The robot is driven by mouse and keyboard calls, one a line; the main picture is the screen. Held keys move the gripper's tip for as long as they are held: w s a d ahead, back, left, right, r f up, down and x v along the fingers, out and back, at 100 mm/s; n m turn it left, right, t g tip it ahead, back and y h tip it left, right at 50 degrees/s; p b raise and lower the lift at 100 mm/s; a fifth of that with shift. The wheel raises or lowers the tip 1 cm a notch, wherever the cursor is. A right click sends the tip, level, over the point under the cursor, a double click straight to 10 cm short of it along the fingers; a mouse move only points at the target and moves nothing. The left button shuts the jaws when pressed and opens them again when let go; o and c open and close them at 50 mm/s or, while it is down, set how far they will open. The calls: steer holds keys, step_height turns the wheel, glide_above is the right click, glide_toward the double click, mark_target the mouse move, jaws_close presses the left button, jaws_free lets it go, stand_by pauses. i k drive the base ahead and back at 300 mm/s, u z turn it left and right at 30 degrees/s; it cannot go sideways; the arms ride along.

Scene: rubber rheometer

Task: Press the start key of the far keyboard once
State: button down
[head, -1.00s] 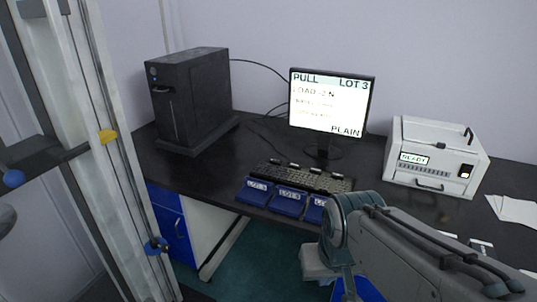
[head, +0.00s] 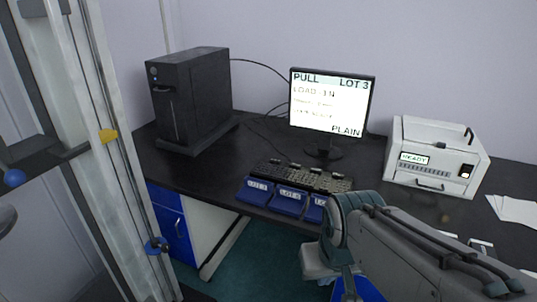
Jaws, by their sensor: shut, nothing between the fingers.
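A dark keyboard (head: 300,178) lies on the black bench top in front of the monitor, behind a row of blue trays. Small pale labels stand along its back edge. Its start key cannot be picked out at this size. The monitor (head: 330,103) is lit and reads PULL, LOT 3, a LOAD line and PLAIN; the smaller lines are blurred. My arm comes in from the lower right and bends down in front of the bench, covering the right-hand tray's side. My gripper cannot be made out in this view.
Blue trays (head: 287,203) with LOT labels line the bench's front edge. A black computer tower (head: 192,98) stands at the left. A white machine (head: 435,154) reading READY is at the right. A pale upright frame (head: 85,130) fills the left foreground. The bench (head: 215,170) is clear left of the keyboard.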

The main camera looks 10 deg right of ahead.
mark_target(277, 161)
steer(key=k, duration=1.3)
steer(key=u, duration=0.75)
steer(key=i, duration=1.65)
steer(key=z, duration=1.05)
steer(key=i, duration=0.6)
steer(key=z, duration=0.65)
